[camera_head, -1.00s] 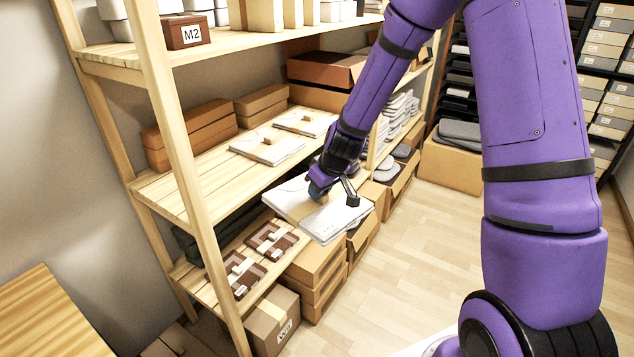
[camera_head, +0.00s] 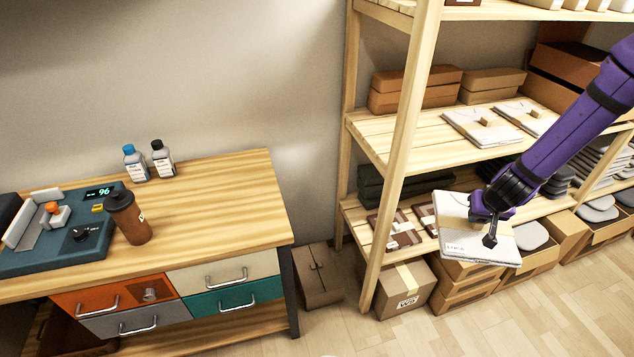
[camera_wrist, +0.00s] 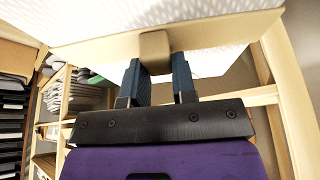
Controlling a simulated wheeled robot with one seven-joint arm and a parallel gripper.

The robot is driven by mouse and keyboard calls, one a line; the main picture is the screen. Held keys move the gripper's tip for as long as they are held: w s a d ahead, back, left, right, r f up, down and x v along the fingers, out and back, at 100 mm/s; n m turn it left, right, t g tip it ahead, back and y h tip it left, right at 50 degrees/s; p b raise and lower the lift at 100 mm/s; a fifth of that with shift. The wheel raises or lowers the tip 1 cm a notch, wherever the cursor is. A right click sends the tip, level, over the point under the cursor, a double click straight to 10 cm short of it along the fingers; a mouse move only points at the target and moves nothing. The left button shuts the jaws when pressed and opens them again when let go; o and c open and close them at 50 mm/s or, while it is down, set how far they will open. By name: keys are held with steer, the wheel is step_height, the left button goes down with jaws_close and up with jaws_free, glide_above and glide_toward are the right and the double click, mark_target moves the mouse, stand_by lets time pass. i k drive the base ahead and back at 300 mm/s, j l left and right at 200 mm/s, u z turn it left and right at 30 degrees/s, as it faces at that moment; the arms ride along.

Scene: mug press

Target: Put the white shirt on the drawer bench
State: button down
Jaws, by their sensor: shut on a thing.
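A folded white shirt (camera_head: 466,243) with a tan band hangs flat in the air in front of the shelf. My gripper (camera_head: 489,215) is above it and shut on it. In the wrist view my gripper's blue fingers (camera_wrist: 158,80) close on a small tan knob (camera_wrist: 154,48) on the band, with the white shirt (camera_wrist: 80,18) beyond. The drawer bench (camera_head: 238,205) stands at the left, with a wooden top and orange, cream, grey and teal drawers. Its top is bare to the right of the bottles. The shirt is well to the right of the bench.
A teal press (camera_head: 75,255), a brown cup (camera_head: 128,218) and two bottles (camera_head: 135,163) (camera_head: 162,158) occupy the bench's left and back. The shelf (camera_head: 400,140) holds two more folded shirts (camera_head: 484,127) (camera_head: 528,116). Cartons (camera_head: 405,288) stand on the floor between.

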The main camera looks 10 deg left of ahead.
mark_target(234, 200)
steer(key=j+u, duration=0.1)
steer(key=u, duration=0.95)
steer(key=l+u, duration=0.2)
steer(key=u, duration=0.15)
steer(key=i+l+u, duration=0.1)
steer(key=u, duration=0.2)
steer(key=l+u, duration=0.35)
steer(key=i+l, duration=0.15)
steer(key=i, duration=0.4)
